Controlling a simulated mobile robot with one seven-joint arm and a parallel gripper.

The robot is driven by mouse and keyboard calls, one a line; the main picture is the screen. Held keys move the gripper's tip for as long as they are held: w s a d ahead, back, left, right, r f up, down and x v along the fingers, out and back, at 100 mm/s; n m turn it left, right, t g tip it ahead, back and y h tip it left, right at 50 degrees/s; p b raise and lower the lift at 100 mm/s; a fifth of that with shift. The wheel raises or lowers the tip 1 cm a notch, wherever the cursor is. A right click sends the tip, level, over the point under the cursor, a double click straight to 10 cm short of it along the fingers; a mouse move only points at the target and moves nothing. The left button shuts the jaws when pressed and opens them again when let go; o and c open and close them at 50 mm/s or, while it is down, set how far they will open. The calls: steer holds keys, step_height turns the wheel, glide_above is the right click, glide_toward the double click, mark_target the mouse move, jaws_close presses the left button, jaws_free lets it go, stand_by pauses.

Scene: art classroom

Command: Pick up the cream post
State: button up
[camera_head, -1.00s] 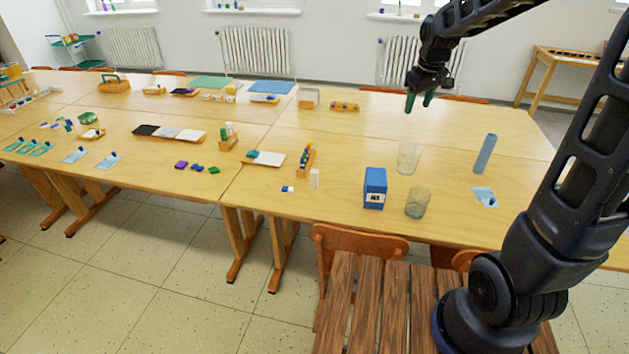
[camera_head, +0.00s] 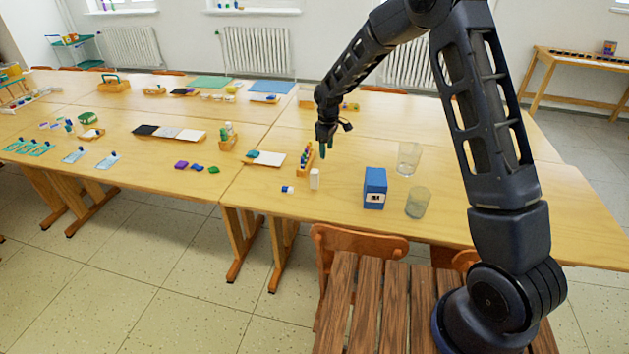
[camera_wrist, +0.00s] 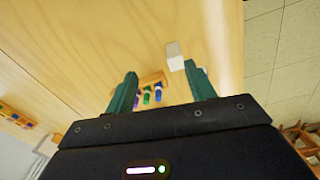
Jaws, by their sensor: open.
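The cream post (camera_head: 314,179) is a small pale upright block on the table near its front edge. In the wrist view the cream post (camera_wrist: 175,54) stands just beyond the right fingertip. My gripper (camera_head: 323,150) points down above the table, behind and slightly right of the post in the head view. In the wrist view my gripper (camera_wrist: 160,78) has its two green fingers apart with nothing held between them. Whether the right finger touches the post cannot be told, but they look apart.
A wooden rack with coloured bottles (camera_head: 305,160) stands close behind the post and shows between the fingers (camera_wrist: 150,93). A small blue-and-white piece (camera_head: 288,189) lies left of the post. A blue box (camera_head: 375,188) and two glasses (camera_head: 418,202) stand to the right.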

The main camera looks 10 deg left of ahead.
steer(key=n, duration=0.1)
glide_toward(315, 181)
steer(key=shift+w+a+f, duration=0.2)
steer(key=shift+w, duration=0.35)
steer(key=shift+w+a+f, duration=0.2)
steer(key=shift+w+a, duration=0.05)
steer(key=shift+w, duration=0.3)
steer(key=shift+s+f, duration=0.15)
steer(key=shift+f, duration=5.25)
steer(key=c, duration=1.1)
steer(key=shift+r, duration=0.15)
